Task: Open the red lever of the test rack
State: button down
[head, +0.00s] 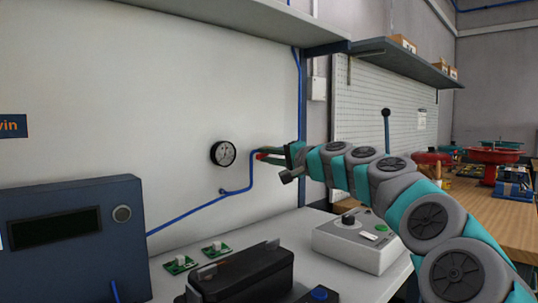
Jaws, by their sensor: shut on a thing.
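The red lever (264,152) shows as a small red piece at the wall panel, where the blue line bends. My gripper (284,157) is at the lever and is shut on it. The fingers and wrist hide part of the lever, so its exact angle is hard to tell. A round pressure gauge (223,153) is on the white panel just to the left. A blue tube (195,209) runs from the left box up the panel to the lever area.
A dark blue box with a display (70,238) stands at left. A black case (240,279), green circuit boards (180,264) and a grey control box (352,241) are on the bench below my arm. A shelf (250,20) hangs above. A wooden bench (480,205) is at right.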

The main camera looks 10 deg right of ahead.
jog(key=shift+r+m, duration=0.2)
jog(key=shift+m, duration=0.5)
jog(key=shift+r+m, duration=0.2)
jog(key=shift+m, duration=0.5)
jog(key=c, duration=0.8)
grip_release()
jog(key=shift+b+v, duration=0.45)
jog(key=shift+v, duration=3.5)
